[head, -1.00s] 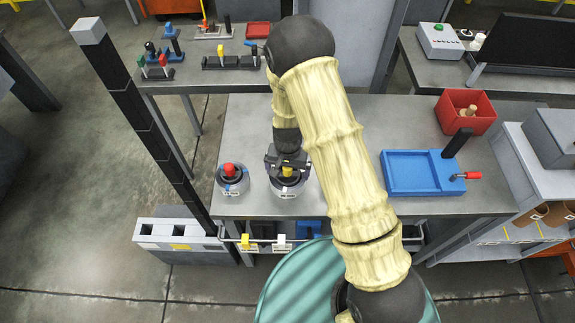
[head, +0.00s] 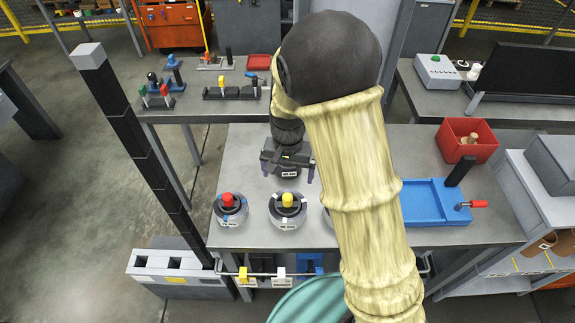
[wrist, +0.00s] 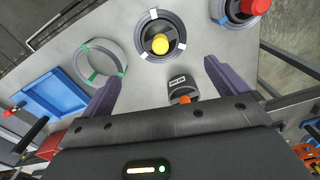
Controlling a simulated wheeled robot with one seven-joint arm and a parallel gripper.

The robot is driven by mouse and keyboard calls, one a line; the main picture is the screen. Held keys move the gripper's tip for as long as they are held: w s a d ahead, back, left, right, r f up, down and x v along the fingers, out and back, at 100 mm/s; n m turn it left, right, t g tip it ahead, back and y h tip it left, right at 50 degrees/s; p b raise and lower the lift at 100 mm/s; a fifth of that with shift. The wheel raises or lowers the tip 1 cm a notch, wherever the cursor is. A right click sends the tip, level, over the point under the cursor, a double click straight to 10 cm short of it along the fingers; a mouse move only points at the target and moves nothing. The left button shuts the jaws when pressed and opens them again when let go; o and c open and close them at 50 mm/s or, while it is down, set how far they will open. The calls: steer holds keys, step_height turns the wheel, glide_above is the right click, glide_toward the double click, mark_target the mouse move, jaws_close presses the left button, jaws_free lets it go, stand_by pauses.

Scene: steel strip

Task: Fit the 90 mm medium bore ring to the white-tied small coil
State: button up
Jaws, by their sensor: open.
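The white-tied small coil (head: 303,213) stands at the front of the bench, and it also shows in the wrist view (wrist: 179,52). A dark bore ring with a yellow knob (head: 287,199) sits in its bore; the knob also shows in the wrist view (wrist: 160,43). The ring's size label is too small to read. My gripper (head: 288,165) is open behind this coil, apart from it. A dark labelled piece with an orange knob (wrist: 184,99) lies between the spread fingers in the wrist view; I see no contact.
A blue-tied coil with a red-knobbed piece (head: 228,202) stands left. A green-tied coil (wrist: 80,66) with an open centre stands on the other side, mostly hidden by my arm in the head view. A blue tray (head: 425,210) and red bin (head: 448,147) are right.

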steer(key=shift+r, duration=1.65)
steer(key=s+d+r+n+t, duration=0.2)
steer(key=s+d+r, duration=0.1)
steer(key=s+d, duration=0.9)
steer(key=shift+s+d+r+n+t, duration=0.15)
steer(key=shift+d+r+n+t, duration=0.15)
steer(key=shift+d, duration=0.45)
